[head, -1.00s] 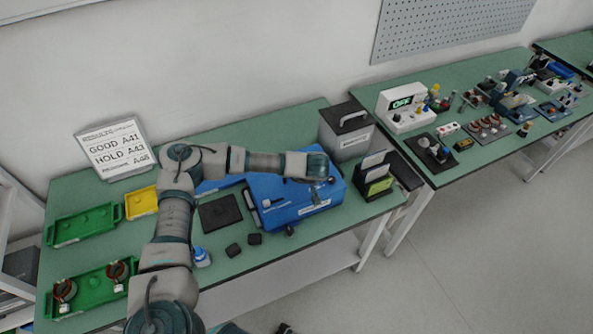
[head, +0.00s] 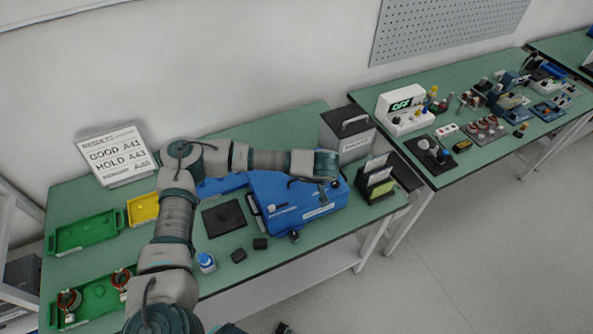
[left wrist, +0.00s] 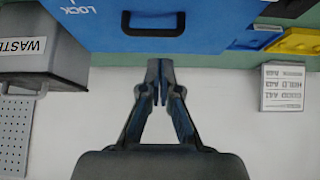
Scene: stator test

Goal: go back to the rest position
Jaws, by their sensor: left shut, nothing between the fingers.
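My left arm comes in from the lower left of the head view, rises over the green table (head: 255,262) and bends right across it. My left gripper (head: 328,192) is small and dark there, over the right part of the blue case (head: 284,213). In the left wrist view the gripper's two fingers (left wrist: 160,68) meet at their tips, with nothing between them. The blue case (left wrist: 225,14), with a black handle and the word LOCK, fills the top of that view. Contact between gripper and case cannot be told. My right gripper is not in view.
A grey waste bin (head: 347,133) and a dark rack (head: 375,180) stand close to the gripper at right. Green trays (head: 84,236) and a yellow tray (head: 143,209) lie left. A sign (head: 116,155) stands behind. Small dark blocks (head: 260,244) lie near the front edge.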

